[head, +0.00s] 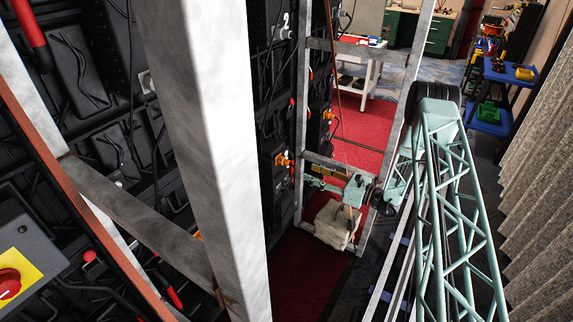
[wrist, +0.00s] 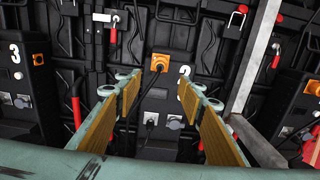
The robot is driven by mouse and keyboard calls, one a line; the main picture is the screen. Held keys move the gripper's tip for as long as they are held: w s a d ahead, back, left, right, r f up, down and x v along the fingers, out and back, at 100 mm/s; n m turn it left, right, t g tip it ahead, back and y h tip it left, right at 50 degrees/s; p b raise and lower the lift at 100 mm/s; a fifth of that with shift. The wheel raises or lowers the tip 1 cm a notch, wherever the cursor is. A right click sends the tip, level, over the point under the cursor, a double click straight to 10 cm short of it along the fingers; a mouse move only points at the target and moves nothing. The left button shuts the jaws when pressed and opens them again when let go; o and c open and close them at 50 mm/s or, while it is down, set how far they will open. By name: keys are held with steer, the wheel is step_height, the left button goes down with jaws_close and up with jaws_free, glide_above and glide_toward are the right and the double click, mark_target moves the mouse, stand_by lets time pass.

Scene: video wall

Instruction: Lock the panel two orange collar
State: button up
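Panel two's black box carries a white "2", partly hidden by the right finger in the wrist view. An orange collar (wrist: 160,62) sits on its face, with a black cable running into it. My gripper (wrist: 157,84) is open, its yellow-padded fingers spread either side of the line to the collar. Nothing is between the fingers, and the collar shows just beyond the tips, apart from them. In the head view my gripper (head: 312,176) is near the panel backs, close to an orange part (head: 283,160); I cannot tell whether that is the same collar.
Panel three's box (wrist: 22,70) stands at the left and another orange part (wrist: 310,82) at the right. A grey metal strut (wrist: 252,75) slants close to my right finger. In the head view a thick upright post (head: 205,130) blocks part of the wall.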

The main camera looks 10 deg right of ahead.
mark_target(287, 163)
steer(key=shift+b+x, duration=0.5)
steer(key=shift+x, duration=6.4)
steer(key=c, duration=0.8)
steer(key=shift+c, duration=0.2)
